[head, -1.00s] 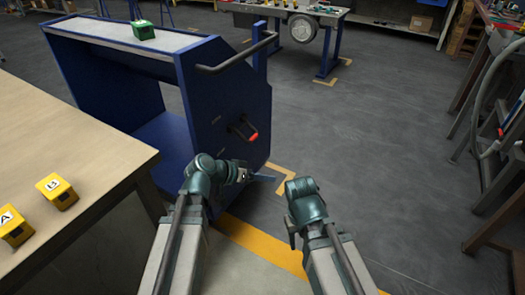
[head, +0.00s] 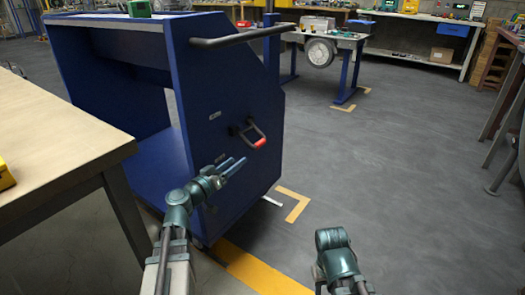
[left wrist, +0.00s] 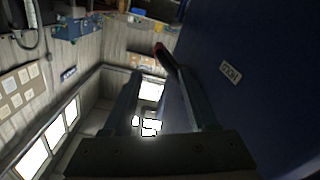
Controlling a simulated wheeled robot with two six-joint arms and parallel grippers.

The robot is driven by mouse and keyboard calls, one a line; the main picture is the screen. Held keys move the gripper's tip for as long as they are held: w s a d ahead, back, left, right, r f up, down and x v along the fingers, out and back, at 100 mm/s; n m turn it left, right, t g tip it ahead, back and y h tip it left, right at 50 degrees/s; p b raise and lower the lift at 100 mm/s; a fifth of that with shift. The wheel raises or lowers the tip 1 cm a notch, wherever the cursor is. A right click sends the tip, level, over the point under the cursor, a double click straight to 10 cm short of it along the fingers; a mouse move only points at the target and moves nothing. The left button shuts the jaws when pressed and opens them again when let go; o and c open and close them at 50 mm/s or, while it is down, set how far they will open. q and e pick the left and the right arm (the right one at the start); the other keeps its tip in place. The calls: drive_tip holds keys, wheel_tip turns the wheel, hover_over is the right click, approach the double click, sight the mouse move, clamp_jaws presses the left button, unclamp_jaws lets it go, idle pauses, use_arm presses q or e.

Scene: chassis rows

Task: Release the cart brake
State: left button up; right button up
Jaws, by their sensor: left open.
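The blue cart (head: 225,85) stands left of centre in the head view, with a dark bar handle (head: 240,36) at its top. The brake lever (head: 250,131), a dark loop with a red grip (head: 260,143), sticks out of its end panel. My left gripper (head: 236,164) is open and empty, just below and left of the red grip, apart from it. In the left wrist view the lever's red tip (left wrist: 159,47) shows beyond the open fingers (left wrist: 160,90), and a HOLD label (left wrist: 231,72) is on the blue panel. My right arm shows at the lower right; its fingers are hidden.
A wooden-topped table (head: 60,140) stands close on the left. A green box (head: 139,8) sits on the cart top. A workbench with a wheel (head: 320,52) is behind. Floor on the right is clear, with yellow markings (head: 296,204).

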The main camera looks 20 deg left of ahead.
sight(254, 148)
use_arm(q)
drive_tip(key=x, duration=1.3)
drive_tip(key=shift+w+d, duration=0.15)
drive_tip(key=shift+w, duration=0.2)
clamp_jaws()
idle(1.0)
